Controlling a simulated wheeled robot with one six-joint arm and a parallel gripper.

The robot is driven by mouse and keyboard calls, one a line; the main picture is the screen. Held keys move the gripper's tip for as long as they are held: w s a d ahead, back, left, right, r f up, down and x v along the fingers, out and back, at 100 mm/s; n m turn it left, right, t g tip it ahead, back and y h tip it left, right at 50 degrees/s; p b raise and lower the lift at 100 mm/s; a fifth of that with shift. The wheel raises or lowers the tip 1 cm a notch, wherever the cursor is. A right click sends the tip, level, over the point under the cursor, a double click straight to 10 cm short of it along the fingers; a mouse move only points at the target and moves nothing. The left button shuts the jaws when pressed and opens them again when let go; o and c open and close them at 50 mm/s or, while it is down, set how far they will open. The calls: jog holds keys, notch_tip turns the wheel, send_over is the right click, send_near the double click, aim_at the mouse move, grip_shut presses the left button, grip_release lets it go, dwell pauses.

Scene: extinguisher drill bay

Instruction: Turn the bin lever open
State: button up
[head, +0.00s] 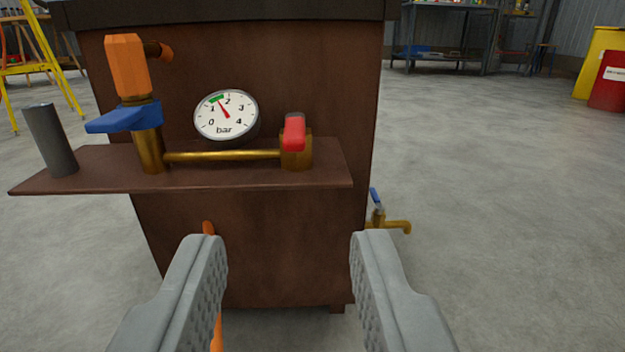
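A brown bin (280,240) with a dark rim stands in front of me. A shelf (240,180) on its front carries brass pipework (220,155). A blue lever (125,118) sits across the upright brass fitting at the left, below an orange part (128,65). A red lever (295,132) stands on the brass block at the right end. A small tap with a blue handle (374,196) is low at the bin's right side. I cannot tell which one is the bin lever. My gripper (288,238) is open and empty, below the shelf in the picture, apart from all levers.
A round pressure gauge (226,115) sits between the blue and red levers, its needle between 1 and 2 bar. A grey cylinder (50,140) stands at the shelf's left end. An orange hose (209,228) hangs below.

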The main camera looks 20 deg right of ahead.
send_near(295, 118)
jog(key=x, duration=0.9)
jog(key=shift+w+f, duration=0.1)
grip_shut()
